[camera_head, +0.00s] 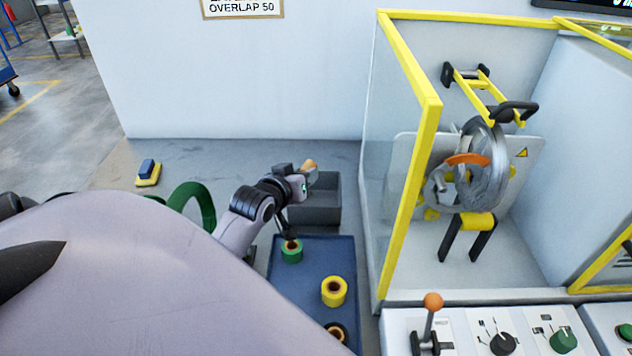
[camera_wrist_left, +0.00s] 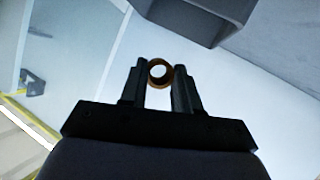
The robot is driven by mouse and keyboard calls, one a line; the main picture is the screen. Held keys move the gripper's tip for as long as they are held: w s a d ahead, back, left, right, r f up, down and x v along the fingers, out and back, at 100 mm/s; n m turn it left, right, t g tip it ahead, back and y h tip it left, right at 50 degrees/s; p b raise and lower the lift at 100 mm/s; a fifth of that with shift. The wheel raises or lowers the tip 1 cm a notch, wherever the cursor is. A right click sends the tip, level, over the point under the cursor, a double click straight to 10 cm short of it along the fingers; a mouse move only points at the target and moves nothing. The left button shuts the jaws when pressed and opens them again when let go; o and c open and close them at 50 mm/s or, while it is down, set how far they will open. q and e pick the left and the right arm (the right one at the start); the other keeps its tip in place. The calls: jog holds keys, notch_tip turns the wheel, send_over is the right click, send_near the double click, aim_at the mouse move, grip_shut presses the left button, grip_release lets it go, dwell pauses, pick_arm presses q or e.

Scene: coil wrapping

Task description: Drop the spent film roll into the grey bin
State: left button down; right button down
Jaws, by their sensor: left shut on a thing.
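The spent film roll (camera_head: 310,164) shows as a small tan-brown core in the head view. In the left wrist view it is a brown ring (camera_wrist_left: 160,86) seen end-on, with an open hole. My left gripper (camera_head: 306,172) is shut on it, with one fingertip on each side (camera_wrist_left: 160,76). The grey bin (camera_head: 322,214) stands on the table just behind the blue tray. The held roll appears over or near the bin's back left part; its exact height is unclear. My wrist hides the bin's left side. The bin also shows at the top of the left wrist view (camera_wrist_left: 195,22).
A blue tray (camera_head: 300,290) holds a green roll (camera_head: 292,256), a yellow roll (camera_head: 334,300) and a dark roll (camera_head: 338,327). The yellow-framed machine enclosure (camera_head: 432,105) stands right of the bin. A blue-and-yellow block (camera_head: 148,173) lies on the table at left.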

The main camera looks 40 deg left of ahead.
pick_arm(q)
jog(key=shift+f, duration=0.15)
jog(key=c, duration=0.7)
grip_release()
jog(key=shift+c, duration=0.2)
jog(key=shift+s, duration=0.1)
jog(key=v, duration=0.7)
jog(key=shift+d, duration=0.1)
